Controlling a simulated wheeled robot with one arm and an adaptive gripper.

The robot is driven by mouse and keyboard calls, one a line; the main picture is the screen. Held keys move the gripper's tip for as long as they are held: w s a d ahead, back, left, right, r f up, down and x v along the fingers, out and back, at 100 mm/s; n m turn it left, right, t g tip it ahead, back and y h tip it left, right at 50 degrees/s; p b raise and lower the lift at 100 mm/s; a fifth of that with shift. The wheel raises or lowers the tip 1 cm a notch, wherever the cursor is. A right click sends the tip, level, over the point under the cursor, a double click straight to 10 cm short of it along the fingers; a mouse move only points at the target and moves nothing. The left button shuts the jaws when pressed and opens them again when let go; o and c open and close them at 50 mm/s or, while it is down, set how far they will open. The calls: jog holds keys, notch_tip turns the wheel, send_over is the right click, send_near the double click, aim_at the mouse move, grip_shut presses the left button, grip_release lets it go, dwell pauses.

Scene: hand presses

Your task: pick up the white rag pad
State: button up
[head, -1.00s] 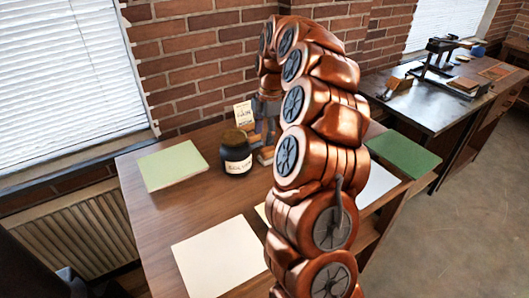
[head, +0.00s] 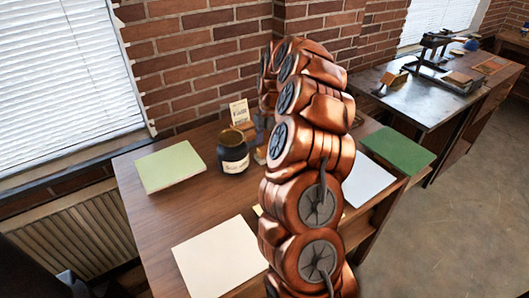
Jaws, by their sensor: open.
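Two pale pads lie flat on the wooden table (head: 190,215). A cream-white pad (head: 218,256) is at the front left, and a whiter pad (head: 368,180) is at the right, partly behind my copper arm. The whiter one looks most like the white rag pad, but I cannot be sure. My arm rises through the middle of the head view and bends over at the top, towards the back of the table. Its far end is behind its own links, so I cannot make out my gripper or its fingers.
A light green pad (head: 170,166) lies at the back left, and a dark green pad (head: 398,153) at the right edge. A dark labelled jar (head: 233,152) and a small card (head: 239,112) stand near the brick wall. A second bench (head: 420,92) holds a press.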

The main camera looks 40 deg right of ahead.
jog(key=shift+a+f, duration=0.15)
jog(key=shift+f, duration=0.9)
grip_shut()
